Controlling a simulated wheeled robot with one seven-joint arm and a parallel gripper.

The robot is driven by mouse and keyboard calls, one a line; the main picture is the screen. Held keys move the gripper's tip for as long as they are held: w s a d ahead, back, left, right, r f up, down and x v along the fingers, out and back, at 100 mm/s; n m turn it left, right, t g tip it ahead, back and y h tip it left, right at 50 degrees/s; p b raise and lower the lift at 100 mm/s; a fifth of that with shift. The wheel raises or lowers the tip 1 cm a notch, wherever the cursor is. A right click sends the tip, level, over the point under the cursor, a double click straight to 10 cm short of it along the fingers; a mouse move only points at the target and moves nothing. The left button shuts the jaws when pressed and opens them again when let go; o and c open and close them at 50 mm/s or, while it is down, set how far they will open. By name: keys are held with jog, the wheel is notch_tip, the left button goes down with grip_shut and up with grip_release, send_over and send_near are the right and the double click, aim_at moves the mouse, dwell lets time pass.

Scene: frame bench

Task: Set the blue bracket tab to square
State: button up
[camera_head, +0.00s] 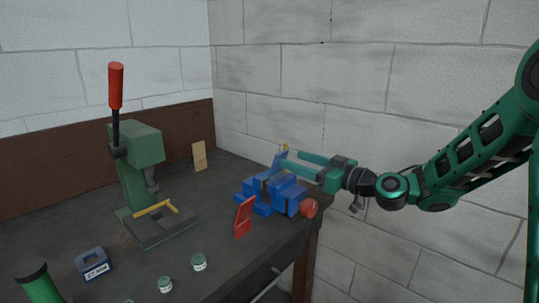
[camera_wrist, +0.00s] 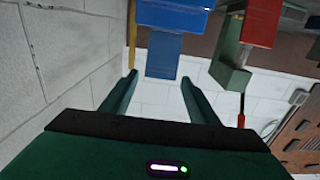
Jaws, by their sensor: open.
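The blue bracket tab (camera_head: 279,158) stands up from the blue vise (camera_head: 262,196) in the head view, its top leaning a little to the right. In the wrist view the tab (camera_wrist: 162,58) lies between the lines of my two fingers, near their tips. My gripper (camera_head: 290,160) is open, and its fingers reach leftward to the tab. In the wrist view my gripper (camera_wrist: 160,79) shows a clear gap between the fingers. I cannot tell whether a finger touches the tab. A thin yellow piece (camera_head: 285,147) shows beside the tab's top.
A red angled piece (camera_head: 243,217) stands in front of the vise, whose red knob (camera_head: 309,208) is at the right. A green press (camera_head: 140,180) with a red handle stands left. The block wall is close behind.

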jog(key=x, duration=1)
jog(key=shift+w+a, duration=0.2)
jog(key=shift+a, duration=0.05)
